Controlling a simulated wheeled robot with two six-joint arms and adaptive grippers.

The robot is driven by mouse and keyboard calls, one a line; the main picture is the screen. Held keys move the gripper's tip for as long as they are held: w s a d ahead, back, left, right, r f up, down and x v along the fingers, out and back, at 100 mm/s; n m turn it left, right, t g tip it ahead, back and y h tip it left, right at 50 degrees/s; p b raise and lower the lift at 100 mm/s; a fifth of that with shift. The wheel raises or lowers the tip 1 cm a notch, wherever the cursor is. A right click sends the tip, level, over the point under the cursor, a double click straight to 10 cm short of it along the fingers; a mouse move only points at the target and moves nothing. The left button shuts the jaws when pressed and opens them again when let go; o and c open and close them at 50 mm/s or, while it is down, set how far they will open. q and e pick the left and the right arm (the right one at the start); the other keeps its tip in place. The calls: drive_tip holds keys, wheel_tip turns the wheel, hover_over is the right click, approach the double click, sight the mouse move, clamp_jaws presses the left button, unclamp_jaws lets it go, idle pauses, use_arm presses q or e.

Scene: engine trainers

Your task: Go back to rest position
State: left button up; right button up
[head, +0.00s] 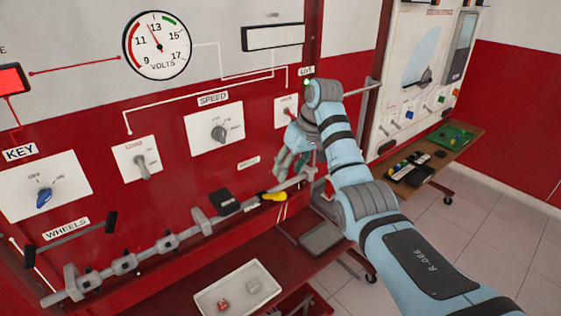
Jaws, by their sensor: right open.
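My right arm reaches in from the lower right toward the red engine trainer panel (95,160). My right gripper (283,165) is at its end, open, in front of the panel below the small switch plate (287,110). The gripper is partly hidden by its own wrist, and no object shows between its fingers. Whether it touches the panel or the rail below is unclear. My left gripper does not show.
The panel carries a volts gauge (157,46), a speed knob (219,132) and a blue key knob (43,197). A grey rail (165,244) runs along its front. A white tray (238,290) sits below. A wooden cart (455,140) stands right, with open floor (490,215) before it.

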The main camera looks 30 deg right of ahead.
drive_tip(key=shift+f, duration=0.1)
drive_tip(key=s+a+f+h, duration=0.1)
drive_tip(key=s+a+f, duration=0.1)
drive_tip(key=s+f, duration=0.75)
drive_tip(key=s+a+f+h, duration=0.1)
drive_tip(key=s+f, duration=0.3)
drive_tip(key=f, duration=1)
drive_tip(key=s+a+f, duration=0.1)
drive_tip(key=s+a, duration=0.1)
drive_tip(key=s, duration=1)
drive_tip(key=s+a+f, duration=0.1)
drive_tip(key=s+f, duration=0.1)
drive_tip(key=s, duration=1.1)
wheel_tip(320, 180, down, 20)
drive_tip(key=s+d+g, duration=0.1)
drive_tip(key=d, duration=0.1)
drive_tip(key=s+f+g, duration=0.1)
drive_tip(key=s+f, duration=1.1)
drive_tip(key=s, duration=0.2)
drive_tip(key=shift+f+m+h+b, duration=0.3)
drive_tip(key=shift+f+m+b, duration=0.05)
drive_tip(key=shift+m+b, duration=0.05)
